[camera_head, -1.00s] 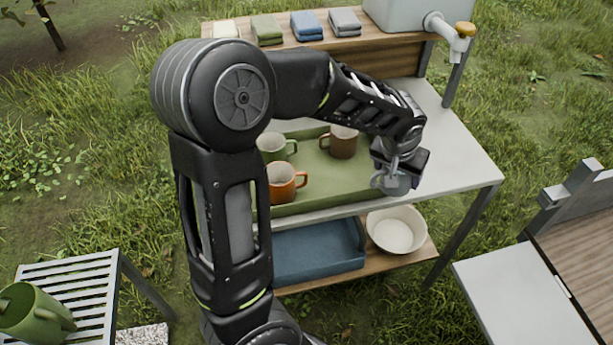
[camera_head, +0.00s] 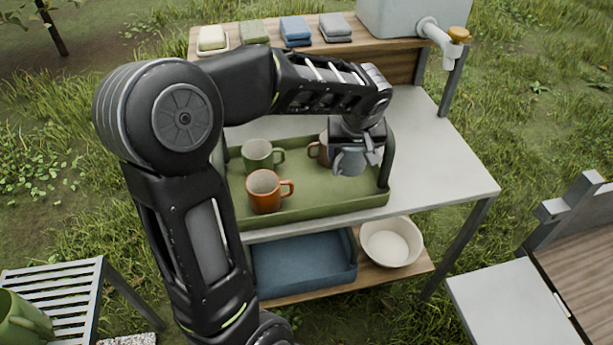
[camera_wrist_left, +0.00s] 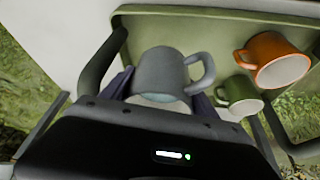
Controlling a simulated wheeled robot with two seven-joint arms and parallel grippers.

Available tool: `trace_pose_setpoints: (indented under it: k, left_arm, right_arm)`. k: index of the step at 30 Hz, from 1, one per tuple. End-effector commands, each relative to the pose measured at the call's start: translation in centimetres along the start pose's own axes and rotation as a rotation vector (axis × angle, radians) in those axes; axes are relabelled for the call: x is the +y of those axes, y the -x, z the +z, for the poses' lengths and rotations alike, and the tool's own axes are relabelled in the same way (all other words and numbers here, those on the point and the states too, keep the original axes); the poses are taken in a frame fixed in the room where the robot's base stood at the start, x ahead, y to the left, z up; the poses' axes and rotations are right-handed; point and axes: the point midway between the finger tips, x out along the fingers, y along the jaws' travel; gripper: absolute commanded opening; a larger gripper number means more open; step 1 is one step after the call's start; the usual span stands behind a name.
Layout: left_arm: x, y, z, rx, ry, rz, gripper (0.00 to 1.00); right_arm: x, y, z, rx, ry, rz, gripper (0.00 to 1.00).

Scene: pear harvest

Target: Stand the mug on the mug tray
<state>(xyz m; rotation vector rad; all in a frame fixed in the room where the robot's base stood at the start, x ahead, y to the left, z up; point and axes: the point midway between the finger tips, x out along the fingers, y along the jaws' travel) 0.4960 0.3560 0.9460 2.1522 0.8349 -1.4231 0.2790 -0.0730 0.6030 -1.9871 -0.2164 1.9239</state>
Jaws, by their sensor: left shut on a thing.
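A grey mug (camera_head: 349,160) is held in my left gripper (camera_head: 358,148), over the right part of the green mug tray (camera_head: 325,205). In the left wrist view the grey mug (camera_wrist_left: 165,75) sits between the fingers, its handle to the right. Whether its base touches the tray is hard to tell. An orange mug (camera_head: 264,192) and a green mug (camera_head: 257,155) stand in the tray's left part; they also show in the left wrist view as the orange mug (camera_wrist_left: 268,58) and green mug (camera_wrist_left: 240,98). A brown mug (camera_head: 319,151) is partly hidden behind my gripper. My right gripper is out of view.
The tray has raised dark handles, one (camera_head: 387,163) close to the right of my gripper. The white table (camera_head: 450,165) is clear to the right. Folded cloths (camera_head: 296,28) and a water tank with tap (camera_head: 445,40) stand on the back shelf.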

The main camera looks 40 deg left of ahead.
Motion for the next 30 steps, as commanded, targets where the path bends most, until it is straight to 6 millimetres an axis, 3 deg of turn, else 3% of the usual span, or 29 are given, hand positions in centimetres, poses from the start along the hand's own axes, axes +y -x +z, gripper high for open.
trace_pose_setpoints:
  k: [14,25,30]
  left_arm:
    - [-0.7,0.2,-0.3,0.001,0.048,-0.020,0.11]
    - [-0.9,-4.6,1.7,-0.002,0.047,-0.022,0.11]
    - [-0.9,-5.6,2.0,0.001,0.048,-0.021,0.11]
  right_arm:
    - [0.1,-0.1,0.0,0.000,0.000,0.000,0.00]
    - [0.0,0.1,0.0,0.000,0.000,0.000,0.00]
    - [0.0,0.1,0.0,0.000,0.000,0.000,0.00]
